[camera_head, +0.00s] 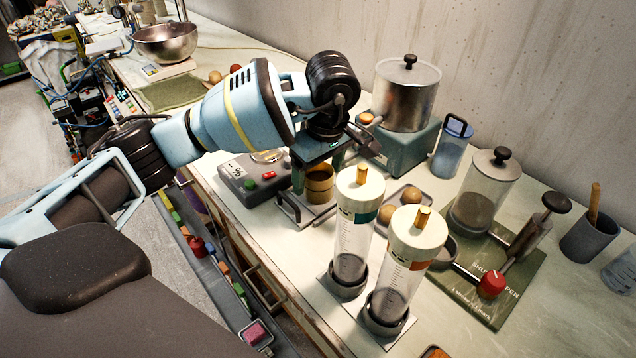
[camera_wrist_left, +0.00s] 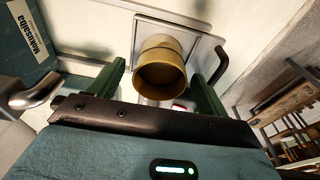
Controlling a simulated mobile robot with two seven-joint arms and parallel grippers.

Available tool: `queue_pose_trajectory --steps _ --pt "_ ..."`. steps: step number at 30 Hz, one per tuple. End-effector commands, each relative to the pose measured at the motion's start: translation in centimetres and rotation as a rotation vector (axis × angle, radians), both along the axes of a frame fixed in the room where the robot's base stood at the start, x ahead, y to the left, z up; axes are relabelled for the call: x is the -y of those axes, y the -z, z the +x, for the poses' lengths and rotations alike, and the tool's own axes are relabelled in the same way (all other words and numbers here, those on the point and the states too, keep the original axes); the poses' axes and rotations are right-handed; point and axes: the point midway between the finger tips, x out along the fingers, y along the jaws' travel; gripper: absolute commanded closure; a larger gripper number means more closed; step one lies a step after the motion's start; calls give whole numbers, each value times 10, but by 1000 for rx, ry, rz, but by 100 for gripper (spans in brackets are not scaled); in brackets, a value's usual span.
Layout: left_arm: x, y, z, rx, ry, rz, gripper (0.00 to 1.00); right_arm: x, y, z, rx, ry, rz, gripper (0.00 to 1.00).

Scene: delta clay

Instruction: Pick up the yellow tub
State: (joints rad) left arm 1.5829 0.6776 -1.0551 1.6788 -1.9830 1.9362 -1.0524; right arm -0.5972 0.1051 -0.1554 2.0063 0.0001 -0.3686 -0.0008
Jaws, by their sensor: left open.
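The yellow tub (camera_head: 319,185), a small ochre cup, stands on a metal plate on the counter, below my left gripper (camera_head: 318,166) in the head view. My left gripper is open, pointing down, with its green fingers on either side of the tub. In the left wrist view the tub (camera_wrist_left: 160,72) shows between the two fingers of the left gripper (camera_wrist_left: 158,78), with visible gaps at both sides. The gripper body hides part of the tub's top in the head view. My right gripper is not in view.
A grey scale (camera_head: 253,181) with coloured buttons is left of the tub. Two tall clear cylinders (camera_head: 352,240) stand close at the right front. A metal pot (camera_head: 405,95) on a teal base (camera_head: 400,145) stands behind. A small tray with brown balls (camera_head: 411,197) lies to the right.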

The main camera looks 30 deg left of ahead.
Motion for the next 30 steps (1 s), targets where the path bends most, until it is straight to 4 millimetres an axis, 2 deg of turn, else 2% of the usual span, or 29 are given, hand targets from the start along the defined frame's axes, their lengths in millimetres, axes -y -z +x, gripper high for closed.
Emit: queue_pose_trajectory --steps 3,6,13,25,30 --pt "-2 14 0 0 -1 0 23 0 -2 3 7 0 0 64" --pt "-3 19 1 1 0 1 23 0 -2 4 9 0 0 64" --pt "-3 21 1 1 1 1 23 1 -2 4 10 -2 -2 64" --pt "-3 20 1 2 0 0 74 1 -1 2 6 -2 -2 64" --pt "-3 20 1 3 0 0 75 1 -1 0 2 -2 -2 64"
